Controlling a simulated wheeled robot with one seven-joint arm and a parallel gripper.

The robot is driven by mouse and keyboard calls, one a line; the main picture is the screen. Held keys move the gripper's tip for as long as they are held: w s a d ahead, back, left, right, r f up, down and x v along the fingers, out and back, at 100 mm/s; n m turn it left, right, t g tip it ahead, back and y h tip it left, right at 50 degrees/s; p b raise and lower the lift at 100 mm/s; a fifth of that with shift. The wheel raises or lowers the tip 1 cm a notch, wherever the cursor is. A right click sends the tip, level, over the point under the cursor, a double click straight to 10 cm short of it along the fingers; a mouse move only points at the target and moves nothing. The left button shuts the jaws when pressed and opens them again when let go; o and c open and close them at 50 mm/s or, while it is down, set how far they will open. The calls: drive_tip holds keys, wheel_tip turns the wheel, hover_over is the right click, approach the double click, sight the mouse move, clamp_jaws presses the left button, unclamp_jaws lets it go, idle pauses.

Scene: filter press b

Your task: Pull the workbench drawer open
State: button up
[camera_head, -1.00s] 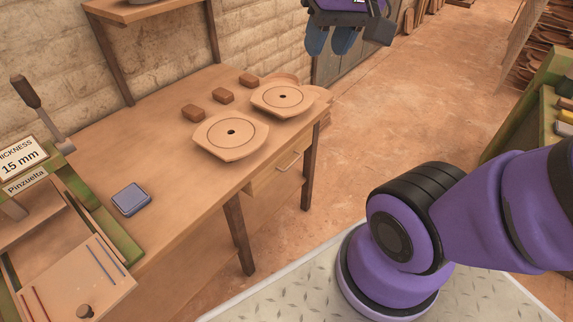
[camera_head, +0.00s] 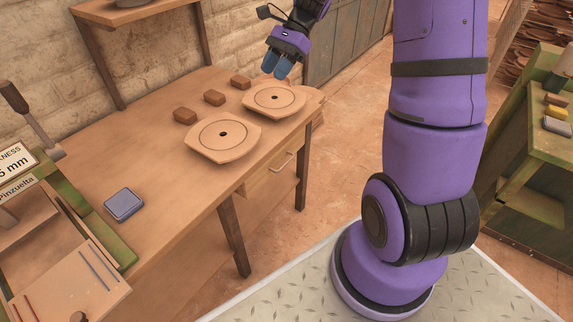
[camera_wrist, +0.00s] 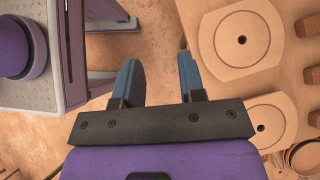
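The wooden workbench (camera_head: 165,175) stands at the left in the head view. Its drawer (camera_head: 262,184) is in the front side near the far right end, looks shut, and has a light bar handle (camera_head: 284,162). My gripper (camera_head: 277,70) is above the far right end of the bench, above and behind the drawer, apart from the handle. In the wrist view, my gripper (camera_wrist: 159,64) has its two blue fingers spread with nothing between them, over the floor beside the bench. I cannot make out the handle in that view.
Two round-holed wooden plates (camera_head: 223,137) (camera_head: 273,98) and several brown blocks (camera_head: 214,97) lie on the bench above the drawer. A blue-grey pad (camera_head: 124,204) lies nearer. A green shelf unit (camera_head: 530,150) stands at right. The floor before the drawer is clear.

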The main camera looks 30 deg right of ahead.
drive_tip(key=w+d+f+m+t+y, duration=0.2)
drive_tip(key=d+f+m, duration=0.25)
drive_tip(key=f, duration=0.35)
drive_tip(key=w+d+f+m+t+y, duration=0.1)
drive_tip(key=w+d+f+m+y, duration=0.3)
drive_tip(key=f, duration=0.5)
drive_tip(key=w+d+f+m+t+y, duration=0.1)
drive_tip(key=d+f+m+t, duration=0.15)
drive_tip(key=f+m, duration=0.4)
drive_tip(key=m+t+h, duration=0.2)
drive_tip(key=m+t, duration=0.9)
drive_tip(key=m, duration=0.2)
approach(287, 163)
drive_tip(key=shift+g, duration=0.25)
drive_tip(key=x, duration=1)
drive_tip(key=shift+w+f, duration=0.1)
drive_tip(key=shift+w, duration=0.05)
clamp_jaws()
